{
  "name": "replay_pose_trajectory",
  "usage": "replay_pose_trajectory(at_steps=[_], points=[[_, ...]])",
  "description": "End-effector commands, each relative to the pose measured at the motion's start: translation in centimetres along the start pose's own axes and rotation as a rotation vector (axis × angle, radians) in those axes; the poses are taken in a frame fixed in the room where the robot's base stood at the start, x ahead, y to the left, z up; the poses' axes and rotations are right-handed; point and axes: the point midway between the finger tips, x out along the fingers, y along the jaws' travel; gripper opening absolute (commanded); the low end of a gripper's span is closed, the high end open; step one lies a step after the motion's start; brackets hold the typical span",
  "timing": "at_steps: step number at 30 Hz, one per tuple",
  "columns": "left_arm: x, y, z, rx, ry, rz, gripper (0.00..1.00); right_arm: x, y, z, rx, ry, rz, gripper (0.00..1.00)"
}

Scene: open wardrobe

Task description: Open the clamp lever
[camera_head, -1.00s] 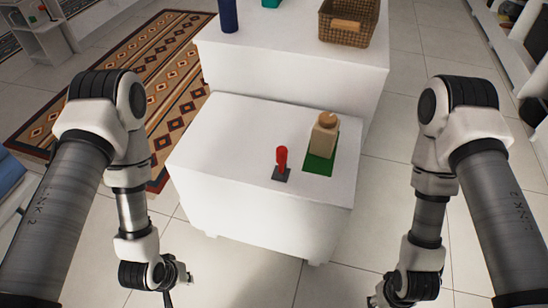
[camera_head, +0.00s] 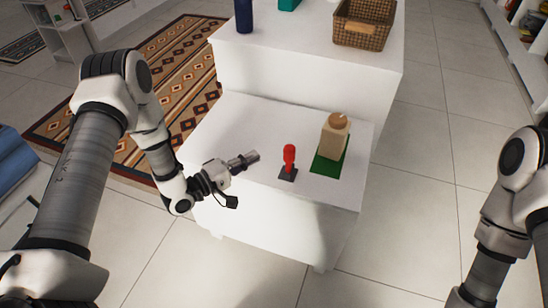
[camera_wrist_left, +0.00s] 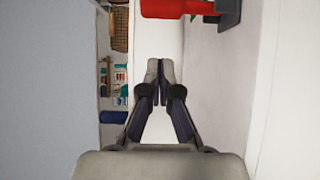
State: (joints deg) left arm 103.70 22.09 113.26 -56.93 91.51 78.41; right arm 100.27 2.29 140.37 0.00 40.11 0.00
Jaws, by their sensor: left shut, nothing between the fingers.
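The clamp lever (camera_head: 289,157) is red and stands upright on a small dark base (camera_head: 288,174) on the lower white table. In the left wrist view the red lever (camera_wrist_left: 172,8) and its dark base (camera_wrist_left: 229,14) show at the top, beyond the fingertips. My left gripper (camera_head: 250,157) is shut and empty, over the table's left front part, left of the lever and apart from it. Its closed fingers (camera_wrist_left: 160,70) also show in the left wrist view. My right arm is at the right edge of the head view; its gripper is out of view.
A tan bottle-like block (camera_head: 334,138) stands on a green mat (camera_head: 327,167) right of the lever. Behind is a higher white level (camera_head: 300,62) with a wicker basket (camera_head: 365,28), a dark blue cylinder (camera_head: 244,16) and a teal item (camera_head: 288,4). The lower table's left part (camera_head: 235,122) is clear.

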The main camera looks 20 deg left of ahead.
Motion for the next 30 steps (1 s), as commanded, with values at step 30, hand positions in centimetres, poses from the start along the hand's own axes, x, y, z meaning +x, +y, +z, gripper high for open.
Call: replay_pose_trajectory(at_steps=[30], points=[[5.6, 0.3, 3.1, 0.028, 0.000, -0.019, 0.00, 0.1, 0.0, 0.0, 0.000, 0.000, 0.000, 0.40]])
